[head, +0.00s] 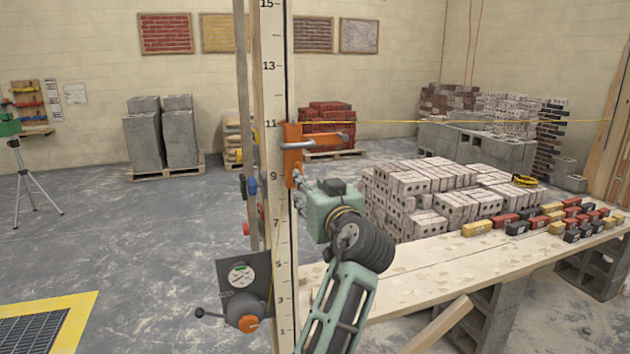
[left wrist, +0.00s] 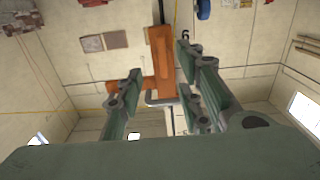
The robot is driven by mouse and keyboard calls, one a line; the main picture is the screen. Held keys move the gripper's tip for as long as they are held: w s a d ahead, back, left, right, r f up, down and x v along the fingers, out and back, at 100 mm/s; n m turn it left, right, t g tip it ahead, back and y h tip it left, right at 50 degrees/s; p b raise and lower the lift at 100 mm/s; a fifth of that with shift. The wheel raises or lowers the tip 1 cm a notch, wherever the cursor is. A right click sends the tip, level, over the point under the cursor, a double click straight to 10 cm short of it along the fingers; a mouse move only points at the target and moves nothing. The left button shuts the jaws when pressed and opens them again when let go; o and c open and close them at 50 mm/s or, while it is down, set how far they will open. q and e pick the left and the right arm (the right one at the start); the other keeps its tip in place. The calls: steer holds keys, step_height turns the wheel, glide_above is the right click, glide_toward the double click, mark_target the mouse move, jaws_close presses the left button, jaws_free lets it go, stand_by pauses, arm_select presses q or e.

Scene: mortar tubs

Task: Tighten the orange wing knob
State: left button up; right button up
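An orange clamp bracket (head: 293,155) sits on the tall numbered post (head: 279,215), near the 9 to 11 marks. A bent grey bar (head: 297,143) crosses its front. I cannot make out a distinct wing knob on it. My left gripper (head: 298,197) is just below and in front of the bracket, with its fingers small and partly hidden in the head view. In the left wrist view, the orange bracket (left wrist: 160,62) and the grey bar (left wrist: 160,99) show between the spread fingers (left wrist: 157,95). Nothing is visibly gripped. My right gripper is not in view.
A grey box with a dial (head: 240,275), a lever and a round orange knob (head: 248,323) is low on the post. A plank bench (head: 440,265) with coloured blocks stands right. A yellow line (head: 400,122) runs right from the bracket. The left floor is mostly clear.

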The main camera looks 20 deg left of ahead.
arm_select(q)
steer(key=p+x, duration=0.3)
steer(key=x, duration=0.5)
jaws_close()
